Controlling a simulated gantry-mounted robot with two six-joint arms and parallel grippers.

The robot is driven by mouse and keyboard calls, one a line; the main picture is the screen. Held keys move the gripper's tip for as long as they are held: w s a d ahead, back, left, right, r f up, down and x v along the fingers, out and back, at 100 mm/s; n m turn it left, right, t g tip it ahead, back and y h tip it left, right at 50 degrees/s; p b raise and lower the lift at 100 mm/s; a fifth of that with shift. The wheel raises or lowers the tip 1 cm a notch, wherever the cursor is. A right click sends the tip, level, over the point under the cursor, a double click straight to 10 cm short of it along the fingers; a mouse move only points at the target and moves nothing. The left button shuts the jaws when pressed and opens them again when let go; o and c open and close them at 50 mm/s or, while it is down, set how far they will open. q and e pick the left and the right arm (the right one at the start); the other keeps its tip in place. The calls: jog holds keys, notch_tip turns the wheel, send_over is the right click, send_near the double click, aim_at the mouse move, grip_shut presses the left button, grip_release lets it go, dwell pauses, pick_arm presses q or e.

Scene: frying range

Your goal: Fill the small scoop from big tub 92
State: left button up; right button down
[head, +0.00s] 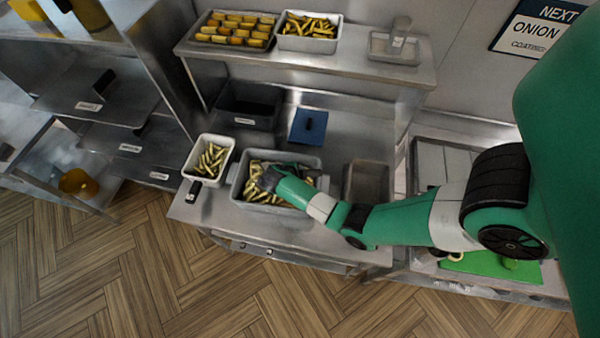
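A large grey tub (237,188) full of yellow-green cut pieces stands on the steel counter; no number can be read on it. My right arm comes in from the right, and my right gripper (269,179) is down at the pieces inside this tub. The gripper is small and dark here, so its fingers cannot be told apart. No scoop can be made out clearly; one may be hidden at the gripper or among the pieces. My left gripper is not in view.
A smaller white tub (226,143) of similar pieces stands to the left. An empty grey container (368,182) is to the right, beneath my forearm. Behind are a dark bin (246,106) and a blue lid (309,126). A shelf (345,75) with filled trays overhangs the back.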

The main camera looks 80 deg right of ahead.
aim_at(318, 170)
jog(key=shift+s+r+t+p, duration=0.3)
jog(key=shift+r, duration=0.25)
jog(key=shift+s+t+b, duration=0.2)
jog(key=shift+t+b, duration=0.1)
jog(key=shift+s+r+m+t, duration=0.4)
jog(key=shift+s+r+t, duration=0.05)
jog(key=shift+s+t, duration=0.15)
jog(key=shift+s+d+r+t, duration=0.1)
jog(key=shift+s+r+t, duration=0.25)
jog(key=shift+s, duration=0.4)
jog(key=shift+s+r+t, duration=0.25)
jog(key=shift+s+r, duration=0.2)
jog(key=shift+s, duration=0.3)
jog(key=shift+s+d+m, duration=0.1)
jog(key=shift+m, duration=0.2)
